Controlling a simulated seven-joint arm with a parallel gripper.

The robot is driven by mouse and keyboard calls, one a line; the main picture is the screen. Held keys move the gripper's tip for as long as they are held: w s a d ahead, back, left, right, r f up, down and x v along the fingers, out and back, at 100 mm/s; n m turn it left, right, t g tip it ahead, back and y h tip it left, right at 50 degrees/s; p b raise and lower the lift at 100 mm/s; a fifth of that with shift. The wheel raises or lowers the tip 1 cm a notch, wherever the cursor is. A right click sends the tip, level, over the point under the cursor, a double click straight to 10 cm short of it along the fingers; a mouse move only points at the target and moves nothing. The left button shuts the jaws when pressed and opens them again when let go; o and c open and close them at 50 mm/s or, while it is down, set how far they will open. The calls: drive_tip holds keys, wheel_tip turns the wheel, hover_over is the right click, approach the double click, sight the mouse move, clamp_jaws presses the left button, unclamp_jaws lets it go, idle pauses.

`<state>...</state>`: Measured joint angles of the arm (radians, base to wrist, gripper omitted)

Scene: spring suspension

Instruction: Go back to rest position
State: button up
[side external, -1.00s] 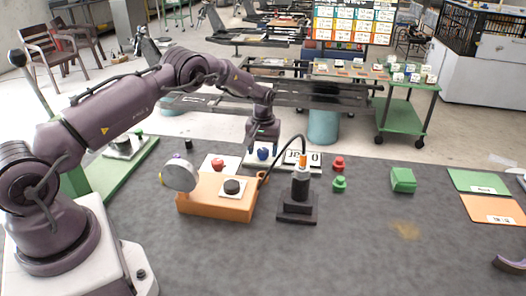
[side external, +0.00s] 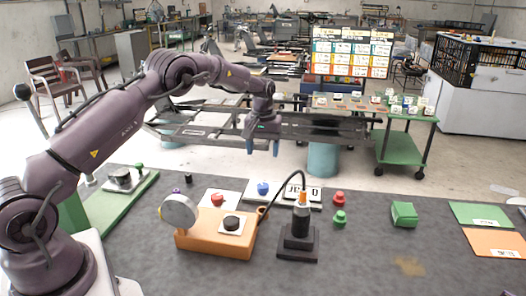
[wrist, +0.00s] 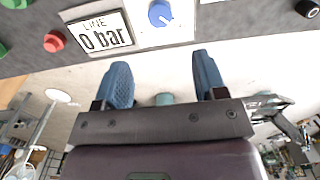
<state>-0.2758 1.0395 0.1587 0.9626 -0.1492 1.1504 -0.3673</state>
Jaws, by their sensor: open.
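My gripper (side external: 263,146) hangs at the end of my raised arm in the side view, above and behind the far edge of the dark table (side external: 370,240). Its two blue fingers are apart and empty. In the wrist view my gripper (wrist: 165,82) also shows open, with nothing between its fingers. The blue knob (side external: 263,188) stands on its white plate below my gripper, clear of it. The wrist view shows the blue knob (wrist: 160,13) beside a panel reading "0 bar" (wrist: 103,35).
An orange block with a dial (side external: 215,235) and a black post with a cable (side external: 299,230) stand on the table. Red (side external: 338,198) and green (side external: 340,217) knobs, a green block (side external: 404,213) and flat green and orange plates (side external: 492,242) lie right. Space around my gripper is free.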

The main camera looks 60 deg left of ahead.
drive_tip(key=s+d+r+m+t, duration=0.2)
drive_tip(key=s+d+r, duration=0.4)
drive_tip(key=s, duration=0.5)
drive_tip(key=s+d+r+m+t, duration=0.1)
drive_tip(key=s+d+r+m, duration=0.3)
drive_tip(key=s, duration=0.6)
drive_tip(key=s+d+r+m+t, duration=0.2)
drive_tip(key=s+d+r+m, duration=0.1)
drive_tip(key=s+d+r, duration=0.6)
drive_tip(key=shift+s+r+t, duration=0.3)
drive_tip(key=shift+s+r, duration=0.25)
drive_tip(key=shift+s, duration=0.8)
